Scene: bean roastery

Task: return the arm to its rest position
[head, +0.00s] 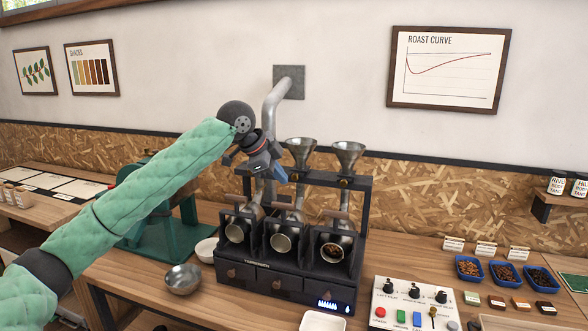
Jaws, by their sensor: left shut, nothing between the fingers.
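My left arm, in a green quilted sleeve, comes in from the left and reaches up across the view. My left gripper (272,171) is shut and empty. It hangs in front of the upper left part of the dark sample roaster (285,280) and hides part of its frame and the area of its left funnel. Whether it touches the roaster I cannot tell. My right gripper is not in view.
Two metal funnels (348,152) top the roaster. A metal bowl (183,279) and a white bowl (206,250) stand left of it. A control box (415,306) and blue trays of beans (506,275) are at the right. A green machine (150,240) stands behind my arm.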

